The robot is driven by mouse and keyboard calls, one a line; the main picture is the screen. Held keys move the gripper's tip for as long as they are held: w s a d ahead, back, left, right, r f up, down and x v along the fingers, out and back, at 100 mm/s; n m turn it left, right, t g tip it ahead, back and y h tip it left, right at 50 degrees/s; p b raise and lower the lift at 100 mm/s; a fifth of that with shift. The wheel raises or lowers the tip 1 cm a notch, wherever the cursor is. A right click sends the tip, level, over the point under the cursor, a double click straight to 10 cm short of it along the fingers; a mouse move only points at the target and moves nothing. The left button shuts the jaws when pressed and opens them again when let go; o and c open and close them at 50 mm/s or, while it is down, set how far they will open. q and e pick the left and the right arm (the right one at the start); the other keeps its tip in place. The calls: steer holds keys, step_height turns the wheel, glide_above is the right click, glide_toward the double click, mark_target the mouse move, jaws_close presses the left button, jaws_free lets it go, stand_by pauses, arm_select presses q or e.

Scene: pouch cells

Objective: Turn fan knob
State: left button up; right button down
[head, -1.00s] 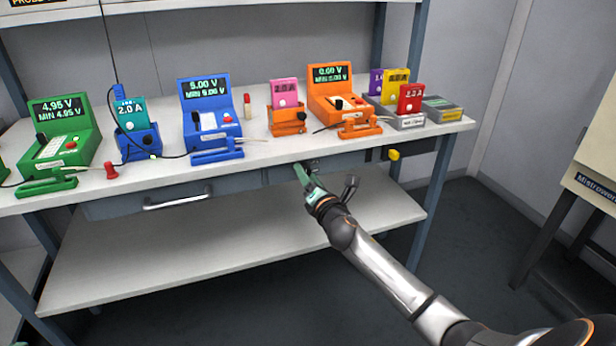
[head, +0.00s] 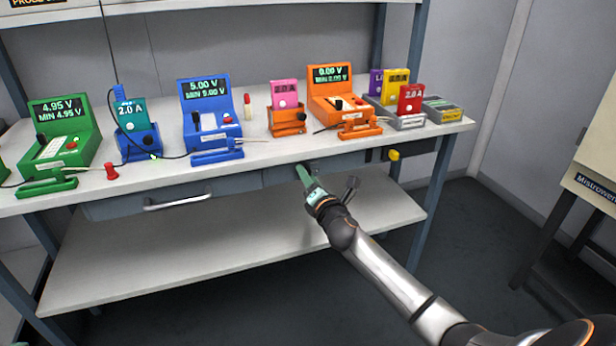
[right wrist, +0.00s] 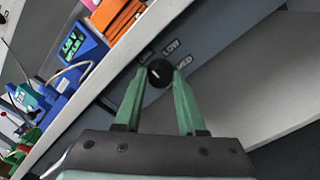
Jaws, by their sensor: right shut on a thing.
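The fan knob (right wrist: 160,73) is a small round black knob on the grey front panel under the tabletop. It shows in the right wrist view, with the labels "LOW" (right wrist: 171,46) and "MED" beside it and a third label partly readable. My right gripper (right wrist: 159,76) has its two green fingers on either side of the knob, shut on it. In the head view my right gripper (head: 302,173) is at the bench's front edge, and its fingers hide the knob. My left gripper is not in view.
A yellow knob (head: 394,154) sticks out to the right on the bench front. A drawer handle (head: 178,202) is to the left. Green, blue and orange testers (head: 335,90) stand on the white tabletop above. The lower shelf (head: 200,245) is empty.

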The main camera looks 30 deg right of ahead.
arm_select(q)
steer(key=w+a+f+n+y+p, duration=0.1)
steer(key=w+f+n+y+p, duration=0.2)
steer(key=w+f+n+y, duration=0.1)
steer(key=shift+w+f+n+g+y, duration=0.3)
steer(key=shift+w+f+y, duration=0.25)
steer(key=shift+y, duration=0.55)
arm_select(e)
steer(key=shift+m, duration=5.8)
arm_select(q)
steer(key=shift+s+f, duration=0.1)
arm_select(e)
steer(key=shift+c, duration=2.4)
jaws_free()
